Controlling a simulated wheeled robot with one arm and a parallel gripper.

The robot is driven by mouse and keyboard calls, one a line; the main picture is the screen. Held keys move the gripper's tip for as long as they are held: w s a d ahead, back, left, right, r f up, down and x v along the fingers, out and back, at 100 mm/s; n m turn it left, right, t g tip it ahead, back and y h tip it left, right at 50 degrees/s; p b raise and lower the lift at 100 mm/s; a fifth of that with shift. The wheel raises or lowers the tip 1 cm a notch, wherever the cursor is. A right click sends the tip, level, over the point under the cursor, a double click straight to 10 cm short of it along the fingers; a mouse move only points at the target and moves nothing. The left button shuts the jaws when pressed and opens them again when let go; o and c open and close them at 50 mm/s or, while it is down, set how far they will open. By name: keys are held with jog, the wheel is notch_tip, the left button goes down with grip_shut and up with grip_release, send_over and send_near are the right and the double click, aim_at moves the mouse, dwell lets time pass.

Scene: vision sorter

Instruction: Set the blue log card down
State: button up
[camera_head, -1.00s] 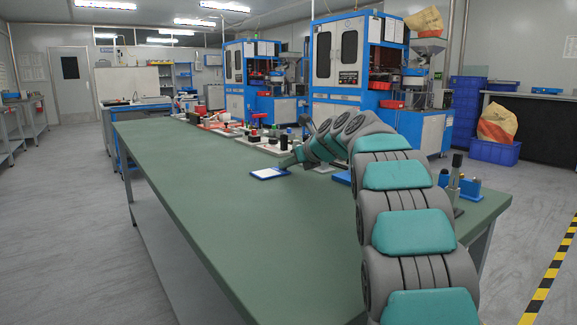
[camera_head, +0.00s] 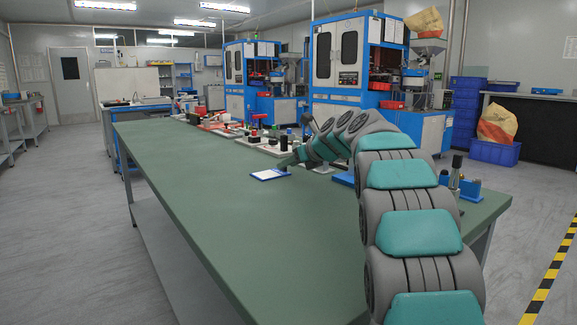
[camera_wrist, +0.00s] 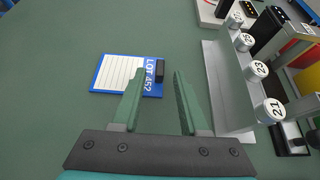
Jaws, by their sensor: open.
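The blue log card (camera_wrist: 118,84) lies flat on the green table top (camera_wrist: 60,125) in the wrist view. It has a white lined panel, a blue edge marked "LOT 452" and a small black block at its right end. In the head view the card (camera_head: 266,174) lies on the table by the end of my arm. My gripper (camera_wrist: 159,85) is open. Its two fingers stand apart around the card's right end near the black block, with the left finger overlapping the card in the picture. I cannot tell whether a finger touches it.
A grey rack (camera_wrist: 226,90) with numbered round-topped pieces stands just right of my gripper. Several other items stand along the table's back edge. The table to the left and front is clear. Blue machines (camera_head: 338,70) stand behind the table.

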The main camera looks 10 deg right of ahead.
jog(key=v, duration=1)
jog(key=shift+s+r+p, duration=0.25)
jog(key=shift+p, duration=0.15)
jog(key=shift+s+d, duration=0.15)
jog(key=shift+s, duration=0.1)
